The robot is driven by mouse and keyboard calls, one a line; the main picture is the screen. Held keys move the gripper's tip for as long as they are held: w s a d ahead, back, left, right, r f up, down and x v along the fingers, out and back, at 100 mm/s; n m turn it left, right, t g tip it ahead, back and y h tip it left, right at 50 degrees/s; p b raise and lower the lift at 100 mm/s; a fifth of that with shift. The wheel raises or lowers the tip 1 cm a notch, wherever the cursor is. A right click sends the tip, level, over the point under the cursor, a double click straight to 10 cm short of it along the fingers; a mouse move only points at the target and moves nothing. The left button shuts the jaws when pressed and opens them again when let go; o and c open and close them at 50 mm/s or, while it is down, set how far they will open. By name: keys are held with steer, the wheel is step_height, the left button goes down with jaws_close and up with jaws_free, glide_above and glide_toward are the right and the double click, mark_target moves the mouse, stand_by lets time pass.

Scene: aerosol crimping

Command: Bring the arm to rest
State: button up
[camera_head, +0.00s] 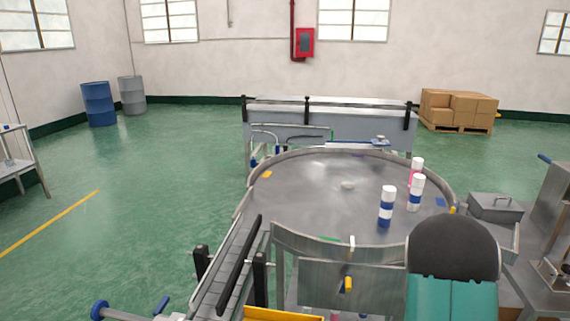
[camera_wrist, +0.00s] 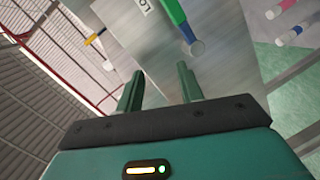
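My gripper (camera_wrist: 160,88) shows in the wrist view with its two green fingers apart and nothing between them. A grey metal panel (camera_wrist: 150,60) lies beyond the fingers; I cannot tell how far away. In the head view, a teal and black part of my arm stands at the lower right, in front of the round metal table (camera_head: 310,190). My gripper cannot be made out in the head view.
White cans with blue bands (camera_head: 386,208) and a pink one (camera_head: 416,165) stand on the round table. A conveyor (camera_head: 228,270) runs along its left. A grey box (camera_head: 494,208) and machine stand right. Open green floor (camera_head: 150,180) lies left.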

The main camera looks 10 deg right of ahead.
steer(key=s+a+r+m+g+y, duration=0.1)
steer(key=a+r+m+g+y, duration=0.4)
steer(key=a+r, duration=0.95)
steer(key=s+a+r+m+g, duration=0.2)
steer(key=s+a+r, duration=0.1)
steer(key=s+a, duration=0.4)
steer(key=s+a+r+m+g+y, duration=0.1)
steer(key=s+a+r+m, duration=0.1)
steer(key=s+a+r, duration=0.2)
steer(key=s+a, duration=0.3)
steer(key=s, duration=0.5)
steer(key=shift+a+r+g, duration=0.25)
steer(key=shift+a+g, duration=0.1)
steer(key=shift+g, duration=0.05)
steer(key=shift+c, duration=0.6)
